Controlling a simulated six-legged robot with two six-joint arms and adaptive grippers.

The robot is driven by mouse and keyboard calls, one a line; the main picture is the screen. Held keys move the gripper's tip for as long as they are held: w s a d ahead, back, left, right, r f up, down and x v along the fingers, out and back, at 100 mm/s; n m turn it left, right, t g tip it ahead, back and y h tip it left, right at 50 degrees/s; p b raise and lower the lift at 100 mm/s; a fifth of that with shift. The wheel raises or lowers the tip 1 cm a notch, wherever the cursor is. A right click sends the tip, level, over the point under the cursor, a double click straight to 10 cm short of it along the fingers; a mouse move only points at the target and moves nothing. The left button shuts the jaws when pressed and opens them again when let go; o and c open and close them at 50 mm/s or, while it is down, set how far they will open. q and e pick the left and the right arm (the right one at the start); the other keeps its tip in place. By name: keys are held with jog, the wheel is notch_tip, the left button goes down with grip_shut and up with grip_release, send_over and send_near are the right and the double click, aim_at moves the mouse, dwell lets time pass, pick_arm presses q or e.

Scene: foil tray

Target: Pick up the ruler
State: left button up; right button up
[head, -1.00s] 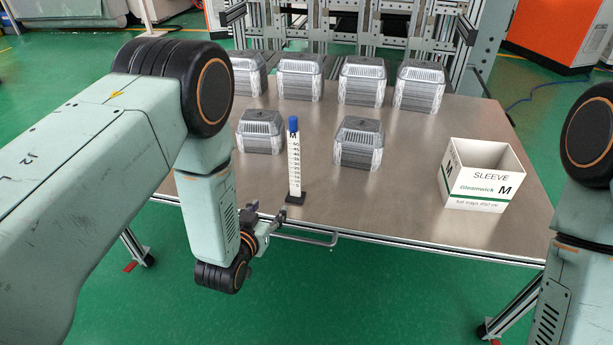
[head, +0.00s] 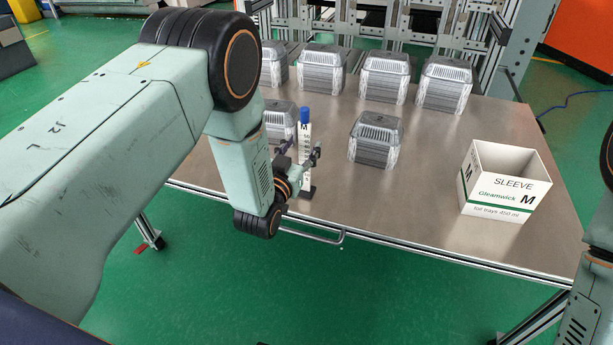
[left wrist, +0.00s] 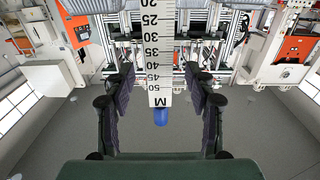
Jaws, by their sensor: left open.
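The ruler (head: 305,130) stands upright near the front edge of the table, white with black marks, a letter M and a blue top, on a small dark base. In the left wrist view the ruler (left wrist: 160,40) hangs down from the top edge, blue end lowest. My left gripper (head: 300,151) is open at the ruler, its fingers on either side and partly hiding it. In the left wrist view the gripper (left wrist: 159,78) shows a gap between each finger and the ruler. My right gripper is not in view.
Several stacks of foil trays (head: 376,140) stand on the metal table (head: 410,200), one close behind the ruler. An open white sleeve box (head: 497,195) stands at the right. A bar handle (head: 315,238) runs along the front edge. The table between stacks and box is clear.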

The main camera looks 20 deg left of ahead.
pick_arm(q)
jog(key=shift+w+f, duration=0.1)
jog(key=shift+w, duration=0.9)
jog(key=shift+w+d, duration=0.15)
jog(key=shift+w, duration=0.15)
jog(key=shift+s, duration=0.15)
jog(key=shift+c, duration=1.1)
grip_shut()
